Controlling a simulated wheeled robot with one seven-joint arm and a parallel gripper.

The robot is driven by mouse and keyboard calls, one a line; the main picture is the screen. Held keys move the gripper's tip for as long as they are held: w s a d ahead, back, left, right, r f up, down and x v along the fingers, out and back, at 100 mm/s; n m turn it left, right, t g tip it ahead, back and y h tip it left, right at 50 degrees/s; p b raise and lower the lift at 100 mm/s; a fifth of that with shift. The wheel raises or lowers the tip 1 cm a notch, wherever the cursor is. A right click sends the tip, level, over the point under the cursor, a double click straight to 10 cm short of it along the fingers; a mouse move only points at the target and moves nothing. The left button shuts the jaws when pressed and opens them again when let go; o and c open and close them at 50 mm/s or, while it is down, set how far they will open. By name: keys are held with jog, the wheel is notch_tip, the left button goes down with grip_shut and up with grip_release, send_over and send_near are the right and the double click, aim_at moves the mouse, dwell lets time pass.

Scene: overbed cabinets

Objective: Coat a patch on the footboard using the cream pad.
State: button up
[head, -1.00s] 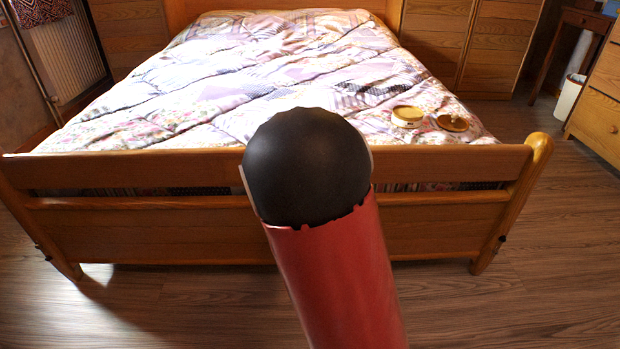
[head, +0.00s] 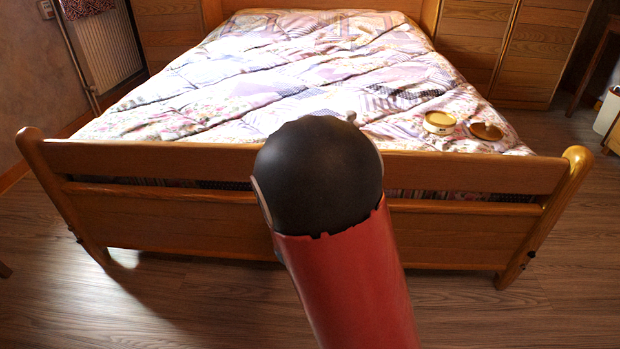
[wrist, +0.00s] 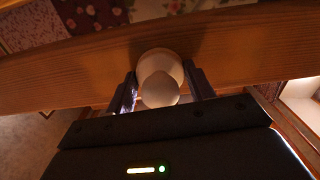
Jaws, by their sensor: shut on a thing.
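The cream pad (wrist: 158,90) shows in the wrist view as a pale round disc with a rounded knob, between the two fingers of my gripper (wrist: 162,92). My gripper is shut on it. The pad overlaps the wooden face of the footboard (wrist: 75,72); I cannot tell whether it touches. In the head view the footboard (head: 470,170) spans the bed's near end, and my dark and red arm covers its middle. No coated patch can be made out.
An open round tin (head: 439,122) and a brownish round lid (head: 486,131) lie on the patchwork quilt (head: 260,80), near the footboard's right part. Wooden cabinets (head: 510,50) stand behind the bed. The wood floor (head: 180,310) before the footboard is clear.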

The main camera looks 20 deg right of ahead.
aim_at(226, 166)
jog(key=shift+a, duration=0.1)
jog(key=shift+w+a+p, duration=0.4)
jog(key=shift+w+a, duration=0.8)
jog(key=shift+a, duration=1.9)
jog(key=shift+w+a+p, duration=0.35)
jog(key=shift+w+a, duration=0.8)
jog(key=shift+a, duration=1.95)
jog(key=shift+w+a+p, duration=0.4)
jog(key=shift+w+a, duration=0.8)
jog(key=shift+a, duration=1.9)
jog(key=shift+v, duration=2.95)
jog(key=shift+s, duration=0.1)
